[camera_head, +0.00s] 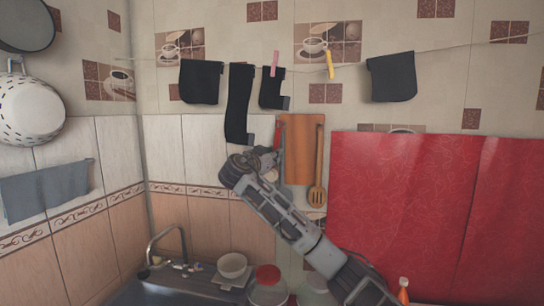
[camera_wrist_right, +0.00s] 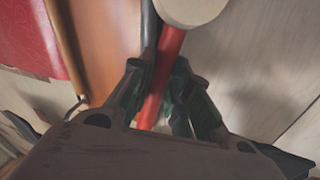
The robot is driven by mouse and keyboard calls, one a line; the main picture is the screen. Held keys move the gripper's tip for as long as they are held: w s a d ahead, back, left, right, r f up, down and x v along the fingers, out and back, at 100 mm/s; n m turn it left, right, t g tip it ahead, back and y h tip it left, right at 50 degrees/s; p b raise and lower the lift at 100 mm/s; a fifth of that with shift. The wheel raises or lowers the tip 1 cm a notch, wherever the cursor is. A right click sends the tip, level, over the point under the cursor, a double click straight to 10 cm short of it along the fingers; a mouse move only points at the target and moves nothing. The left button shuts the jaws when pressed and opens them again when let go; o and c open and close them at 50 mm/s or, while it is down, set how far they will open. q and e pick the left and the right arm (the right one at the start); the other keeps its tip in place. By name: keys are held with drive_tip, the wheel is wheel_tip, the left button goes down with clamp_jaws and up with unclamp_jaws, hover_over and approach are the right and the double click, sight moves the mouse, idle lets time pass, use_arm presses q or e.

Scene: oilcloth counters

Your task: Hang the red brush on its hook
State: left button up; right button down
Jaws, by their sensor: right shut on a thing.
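My right gripper (camera_head: 262,158) is raised against the tiled wall, just left of the wooden board. In the right wrist view its fingers (camera_wrist_right: 160,82) are closed around the red handle of the brush (camera_wrist_right: 170,48). The brush's round cream end shows at the top of that view. In the head view only a small red strip of the brush (camera_head: 279,134) shows above the gripper; the rest is hidden. I cannot make out the hook. My left gripper is not in view.
The wooden board (camera_head: 300,150) and a slotted wooden spoon (camera_head: 318,175) hang just right of the gripper. Dark cloths (camera_head: 239,100) hang from a line above. A red panel (camera_head: 400,200) stands at right. A sink tap (camera_head: 165,245), bowl (camera_head: 232,265) and red-lidded jar (camera_head: 268,285) are below.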

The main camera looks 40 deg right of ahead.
drive_tip(key=shift+w+f, duration=0.1)
drive_tip(key=shift+f, duration=0.4)
drive_tip(key=c, duration=1.7)
unclamp_jaws()
drive_tip(key=o, duration=0.4)
drive_tip(key=shift+w+d+f, duration=0.1)
drive_tip(key=shift+w+d, duration=0.1)
drive_tip(key=shift+d, duration=0.2)
drive_tip(key=shift+s+a+r, duration=0.15)
drive_tip(key=shift+a+r, duration=0.1)
drive_tip(key=shift+r, duration=0.05)
